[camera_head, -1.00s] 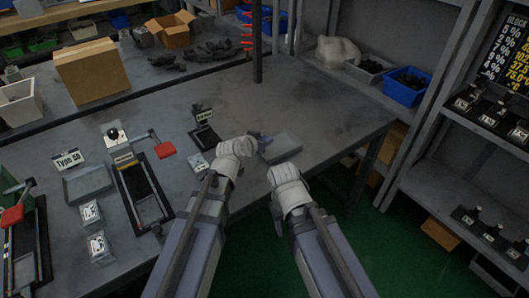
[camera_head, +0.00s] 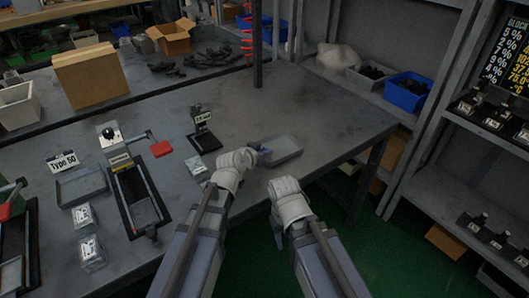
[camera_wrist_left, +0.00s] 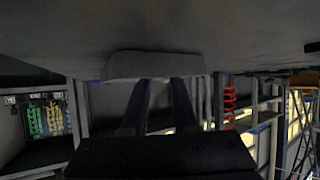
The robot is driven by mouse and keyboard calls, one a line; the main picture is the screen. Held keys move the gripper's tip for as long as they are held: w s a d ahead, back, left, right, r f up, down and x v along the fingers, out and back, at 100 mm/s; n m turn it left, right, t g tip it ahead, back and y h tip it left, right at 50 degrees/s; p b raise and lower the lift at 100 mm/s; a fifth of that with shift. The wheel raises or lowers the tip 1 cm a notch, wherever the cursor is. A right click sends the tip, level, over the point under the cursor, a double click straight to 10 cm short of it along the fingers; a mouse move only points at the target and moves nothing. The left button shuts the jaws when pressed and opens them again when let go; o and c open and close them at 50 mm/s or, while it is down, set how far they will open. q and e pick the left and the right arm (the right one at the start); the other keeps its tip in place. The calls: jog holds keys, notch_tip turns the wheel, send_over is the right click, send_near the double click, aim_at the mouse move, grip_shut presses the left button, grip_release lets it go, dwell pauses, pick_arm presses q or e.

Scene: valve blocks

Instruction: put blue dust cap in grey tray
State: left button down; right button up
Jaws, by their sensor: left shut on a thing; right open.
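A shallow grey tray (camera_head: 290,152) lies on the workbench near its right front edge, and it also shows upside down in the left wrist view (camera_wrist_left: 152,66). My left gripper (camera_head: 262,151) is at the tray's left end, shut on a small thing. A bit of blue-purple shows at its tips, probably the blue dust cap, but its shape is too small to make out. In the left wrist view the fingers (camera_wrist_left: 160,95) point at the tray, and the cap cannot be told apart. My right gripper (camera_head: 287,186) is open near the bench's front edge, its fingers mostly hidden.
Another grey tray (camera_head: 82,187) lies at left by the "Type 50" sign (camera_head: 62,163). A red-handled clamp fixture (camera_head: 140,190), a black stand (camera_head: 203,130) and bagged parts (camera_head: 90,250) stand left of my arms. The bench behind the near tray is clear.

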pick_arm(q)
jog(key=c, duration=0.7)
grip_release()
jog(key=shift+s+f, duration=0.2)
jog(key=shift+f, duration=0.1)
jog(key=shift+w+r, duration=0.1)
jog(key=shift+r, duration=0.05)
